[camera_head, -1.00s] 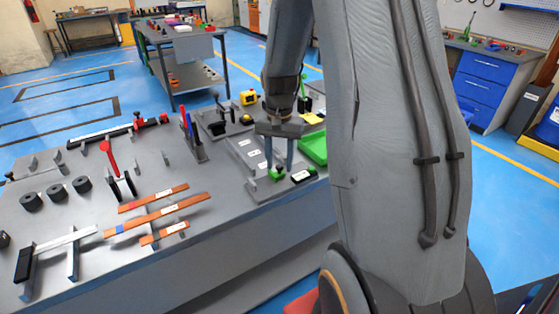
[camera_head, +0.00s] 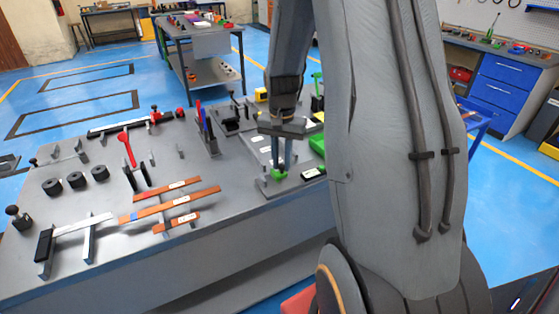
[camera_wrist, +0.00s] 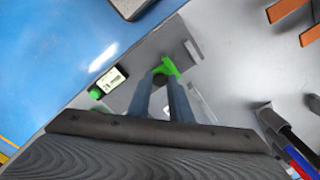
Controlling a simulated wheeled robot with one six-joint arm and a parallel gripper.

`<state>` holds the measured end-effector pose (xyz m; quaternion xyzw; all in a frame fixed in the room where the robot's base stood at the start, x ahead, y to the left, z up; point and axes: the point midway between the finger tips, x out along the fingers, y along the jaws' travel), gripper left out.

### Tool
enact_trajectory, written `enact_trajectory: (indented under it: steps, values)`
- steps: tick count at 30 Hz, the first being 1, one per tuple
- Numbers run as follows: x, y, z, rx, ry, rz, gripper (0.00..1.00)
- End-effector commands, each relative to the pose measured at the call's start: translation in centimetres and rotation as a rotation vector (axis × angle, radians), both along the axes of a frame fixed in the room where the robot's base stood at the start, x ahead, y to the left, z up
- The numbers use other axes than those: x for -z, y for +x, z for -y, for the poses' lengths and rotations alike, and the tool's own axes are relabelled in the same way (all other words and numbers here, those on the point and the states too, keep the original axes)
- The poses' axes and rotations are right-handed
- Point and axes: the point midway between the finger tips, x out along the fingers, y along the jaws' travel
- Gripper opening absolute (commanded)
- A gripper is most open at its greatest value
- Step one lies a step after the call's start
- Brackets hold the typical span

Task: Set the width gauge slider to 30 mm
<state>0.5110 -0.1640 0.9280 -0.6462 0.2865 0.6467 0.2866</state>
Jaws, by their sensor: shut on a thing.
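The width gauge has a flat grey plate (camera_head: 262,146) with white labels, lying near the front edge of the table. Its green slider (camera_head: 278,174) sits at the near end of the plate, and it also shows in the wrist view (camera_wrist: 170,66). My gripper (camera_head: 280,165) points down and is shut on the green slider. In the wrist view my gripper (camera_wrist: 160,78) has its two fingers at the slider, partly hiding it. A small black-framed display (camera_head: 314,172) stands right of the slider; its reading is too small to tell for sure.
Orange-brown bars (camera_head: 168,204) and black rollers (camera_head: 76,180) lie left on the table (camera_head: 140,262). A holder with red and blue handled tools (camera_head: 207,135) stands left of the gauge. A green tray (camera_head: 318,145) is partly hidden behind my arm.

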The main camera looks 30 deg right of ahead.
Motion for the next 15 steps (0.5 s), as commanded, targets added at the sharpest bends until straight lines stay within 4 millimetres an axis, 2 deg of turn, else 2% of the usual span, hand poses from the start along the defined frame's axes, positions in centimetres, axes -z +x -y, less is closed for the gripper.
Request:
enact_trajectory:
  steps: [1, 2, 5, 15]
  values:
    - [-0.1, 0.11, 0.02, 0.0, -0.002, 0.003, 0.01]
    - [-0.1, 0.12, 0.0, -0.001, -0.002, 0.003, 0.22]
    - [-0.09, 0.12, -0.08, -0.002, -0.001, 0.002, 0.37]
    - [-0.37, 0.13, -0.16, -0.003, -0.001, 0.002, 0.37]
